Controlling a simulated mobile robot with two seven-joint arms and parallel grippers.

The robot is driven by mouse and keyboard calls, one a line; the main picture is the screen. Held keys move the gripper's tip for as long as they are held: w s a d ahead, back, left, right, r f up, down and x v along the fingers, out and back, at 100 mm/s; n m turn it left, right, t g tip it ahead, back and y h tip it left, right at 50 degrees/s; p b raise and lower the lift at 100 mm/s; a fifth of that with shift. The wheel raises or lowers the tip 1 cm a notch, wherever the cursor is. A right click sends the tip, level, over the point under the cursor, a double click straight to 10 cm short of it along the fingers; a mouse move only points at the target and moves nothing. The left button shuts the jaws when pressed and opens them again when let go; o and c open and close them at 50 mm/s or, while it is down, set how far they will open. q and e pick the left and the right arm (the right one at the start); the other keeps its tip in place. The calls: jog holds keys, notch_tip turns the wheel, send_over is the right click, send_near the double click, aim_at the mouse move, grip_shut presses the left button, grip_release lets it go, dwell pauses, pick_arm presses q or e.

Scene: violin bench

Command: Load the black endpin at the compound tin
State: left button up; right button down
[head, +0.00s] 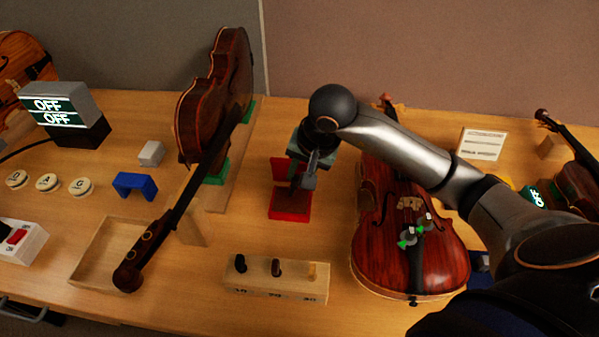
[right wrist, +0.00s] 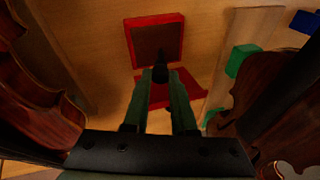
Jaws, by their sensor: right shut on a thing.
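The compound tin (head: 291,208) is a red open box on the bench, its raised red lid partly behind my right gripper. In the right wrist view its red rim (right wrist: 134,45) surrounds a brown filling. My right gripper (head: 304,178) hangs over the lid side of the tin. It is shut on the black endpin (right wrist: 160,66), a small dark piece between the fingertips whose tapered end points toward the tin. Whether the endpin touches the tin cannot be told. My left gripper is not in view.
A wooden block (head: 262,291) with black, brown and pale pegs stands in front of the tin. A violin (head: 440,260) lies to the right under my right arm. Another violin (head: 220,95) stands in green supports to the left. A shallow wooden tray (head: 90,277) is at front left.

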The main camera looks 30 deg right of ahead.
jog(key=shift+f+b, duration=0.7)
dwell(0.6)
jog(key=shift+s+f+b, duration=0.1)
jog(key=shift+b, duration=0.2)
dwell(1.5)
jog(key=shift+r+p, duration=2.1)
jog(key=shift+r, duration=1.5)
